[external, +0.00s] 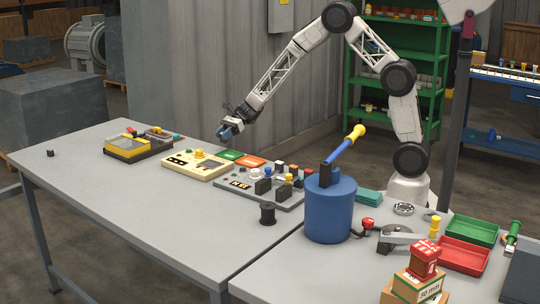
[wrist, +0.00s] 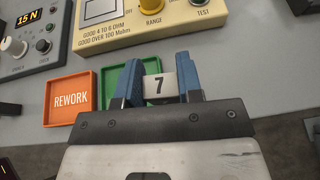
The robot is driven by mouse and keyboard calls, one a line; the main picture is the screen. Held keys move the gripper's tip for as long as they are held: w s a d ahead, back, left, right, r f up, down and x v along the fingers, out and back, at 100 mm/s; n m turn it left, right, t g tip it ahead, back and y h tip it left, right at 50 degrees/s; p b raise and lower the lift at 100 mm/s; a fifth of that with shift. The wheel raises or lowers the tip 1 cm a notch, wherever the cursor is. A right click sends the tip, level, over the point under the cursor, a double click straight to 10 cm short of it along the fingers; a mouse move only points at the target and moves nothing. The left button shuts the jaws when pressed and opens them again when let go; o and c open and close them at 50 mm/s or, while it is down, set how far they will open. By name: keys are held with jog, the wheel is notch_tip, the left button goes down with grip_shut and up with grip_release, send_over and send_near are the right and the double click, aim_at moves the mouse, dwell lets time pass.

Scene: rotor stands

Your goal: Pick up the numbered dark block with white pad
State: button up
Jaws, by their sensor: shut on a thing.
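My gripper (external: 229,130) is above the table behind the cream tester in the external view. In the wrist view its blue fingers (wrist: 160,72) are shut on the numbered block (wrist: 159,86), which shows as a white face with a black 7 between them. The fingers hide the block's sides, and its dark part is not clear. In the external view the held block is too small to make out.
Below are a cream tester (external: 197,164), a green tray (wrist: 117,82) and an orange REWORK tray (wrist: 70,98). A grey control panel (external: 232,187) stands to the right. A small dark cube (external: 50,153) lies at far left. A blue cylinder (external: 331,213) stands at the front right.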

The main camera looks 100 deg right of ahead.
jog(key=shift+s+a+r, duration=0.1)
jog(key=shift+s+a, duration=0.1)
jog(key=shift+s, duration=0.4)
jog(key=shift+s+a+r, duration=0.1)
jog(key=shift+s+a, duration=0.15)
jog(key=shift+s, duration=0.35)
jog(key=shift+s+a, duration=0.2)
jog(key=shift+s, duration=0.4)
